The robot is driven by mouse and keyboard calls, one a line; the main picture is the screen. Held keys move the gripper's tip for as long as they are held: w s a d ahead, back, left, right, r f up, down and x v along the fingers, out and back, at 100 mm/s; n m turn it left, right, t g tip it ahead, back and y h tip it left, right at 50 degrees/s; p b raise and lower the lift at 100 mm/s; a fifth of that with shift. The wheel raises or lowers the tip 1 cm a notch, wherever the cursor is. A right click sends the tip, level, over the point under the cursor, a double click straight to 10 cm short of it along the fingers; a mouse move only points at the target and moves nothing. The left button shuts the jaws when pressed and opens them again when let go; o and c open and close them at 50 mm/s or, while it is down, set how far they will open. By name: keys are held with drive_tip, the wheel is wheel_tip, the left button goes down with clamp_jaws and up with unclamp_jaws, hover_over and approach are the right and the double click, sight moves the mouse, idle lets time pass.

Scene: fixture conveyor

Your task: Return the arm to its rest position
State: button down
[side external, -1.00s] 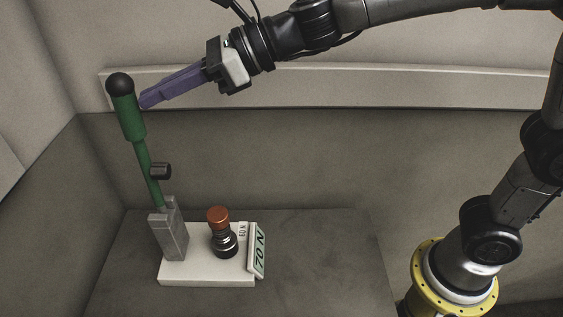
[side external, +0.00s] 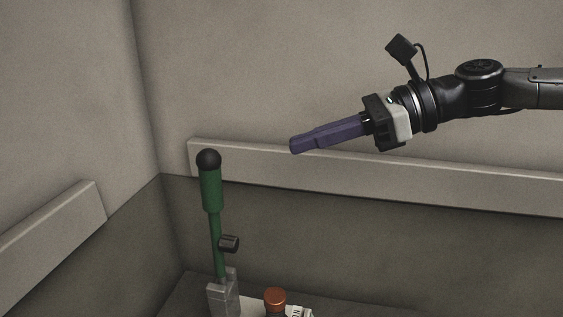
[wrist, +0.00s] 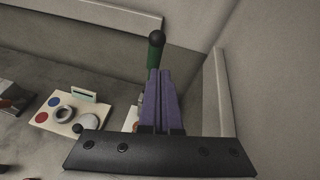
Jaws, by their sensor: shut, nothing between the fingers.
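My gripper (side external: 294,146) is shut and empty, its long purple fingers together and pointing left in the side external view. It hangs in the air, to the right of and slightly higher than the black ball knob (side external: 208,159) of a green lever (side external: 211,189), with a clear gap between. The lever stands nearly upright in a grey bracket (side external: 223,300). In the wrist view my gripper (wrist: 160,72) has its closed fingers in front of the lower part of the green handle (wrist: 153,60); the black knob (wrist: 156,38) shows above the tips.
An orange-red knob (side external: 275,297) stands right of the lever, cut by the frame's bottom. A pale rail (side external: 400,182) runs along the back wall. The wrist view shows a white panel (wrist: 92,105) with red and blue discs at left. Air around my gripper looks clear.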

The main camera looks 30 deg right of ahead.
drive_tip(key=v, duration=0.7)
drive_tip(key=s+d+f+n+g+h, duration=0.1)
drive_tip(key=s+d+f+n+h, duration=0.4)
drive_tip(key=s+d+f+n, duration=0.3)
drive_tip(key=s+d+f+n+g+h, duration=0.1)
drive_tip(key=s+d+f+n+h, duration=0.5)
drive_tip(key=f+n, duration=0.7)
drive_tip(key=s+d+n, duration=0.2)
drive_tip(key=d+n, duration=0.1)
drive_tip(key=shift+g, duration=0.4)
drive_tip(key=shift+d+f, duration=0.1)
idle(4.4)
